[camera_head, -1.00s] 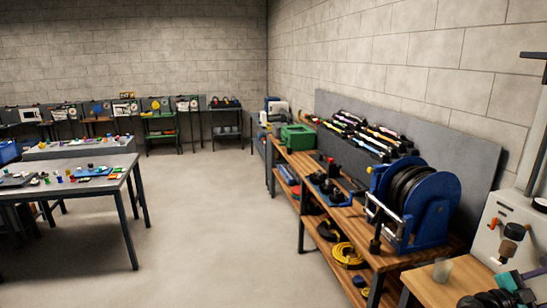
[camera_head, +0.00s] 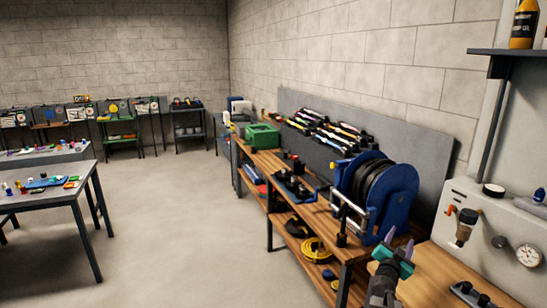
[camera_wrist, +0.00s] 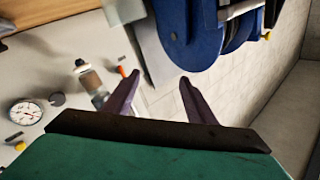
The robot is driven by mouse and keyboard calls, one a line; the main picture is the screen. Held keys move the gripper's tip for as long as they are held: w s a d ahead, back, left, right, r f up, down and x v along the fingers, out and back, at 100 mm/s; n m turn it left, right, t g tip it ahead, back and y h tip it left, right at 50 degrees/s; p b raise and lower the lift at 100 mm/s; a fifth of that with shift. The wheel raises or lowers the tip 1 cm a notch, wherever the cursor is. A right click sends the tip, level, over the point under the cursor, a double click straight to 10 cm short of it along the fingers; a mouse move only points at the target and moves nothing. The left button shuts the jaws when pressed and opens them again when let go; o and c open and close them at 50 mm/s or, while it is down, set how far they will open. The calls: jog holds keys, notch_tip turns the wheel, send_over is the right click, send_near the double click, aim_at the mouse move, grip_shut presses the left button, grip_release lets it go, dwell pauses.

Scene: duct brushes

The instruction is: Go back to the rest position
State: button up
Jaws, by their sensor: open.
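My gripper (camera_head: 399,250) is at the lower right of the head view, above the front part of the wooden workbench (camera_head: 438,268). Its two purple fingers are apart with nothing between them. In the wrist view the open fingertips of my gripper (camera_wrist: 158,77) point toward a pale wall and a blue reel. The duct brushes (camera_head: 320,134) lie in a row on a dark sloped rack along the wall, several with coloured handles. They are well beyond my gripper.
A blue hose reel (camera_head: 404,188) stands on the bench just behind my gripper. A grey panel with a gauge (camera_head: 528,255) is at the right, under a shelf with a bottle (camera_head: 524,24). A green box (camera_head: 262,136) is farther back.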

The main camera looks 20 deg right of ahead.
jog(key=w+a+f+n+t+y, duration=0.1)
jog(key=w+a+f+n+y, duration=0.45)
jog(key=a, duration=0.65)
jog(key=w+a+f+n+y, duration=0.3)
jog(key=w+a+f+y, duration=0.4)
jog(key=a, duration=0.5)
jog(key=s+a+f+n+g+y, duration=0.1)
jog(key=s+a+f+n+g, duration=0.15)
jog(key=a+f, duration=0.55)
jog(key=s+a+f+n+g+y, duration=0.2)
jog(key=s+a+f+g, duration=0.15)
jog(key=a, duration=0.85)
jog(key=s+a+f+n+g, duration=0.1)
jog(key=s+a+f+g, duration=0.25)
jog(key=s, duration=0.35)
jog(key=s+a+f+n+g, duration=0.2)
jog(key=s+a+f+g, duration=0.1)
jog(key=s+a, duration=0.3)
jog(key=s+f+g+b, duration=0.5)
jog(key=s+f+b, duration=0.5)
jog(key=s+f, duration=1.6)
notch_tip(320, 180, down, 2)
jog(key=shift+s+d+f+h, duration=0.1)
jog(key=shift+s+d+h, duration=0.1)
jog(key=shift+d+h, duration=0.2)
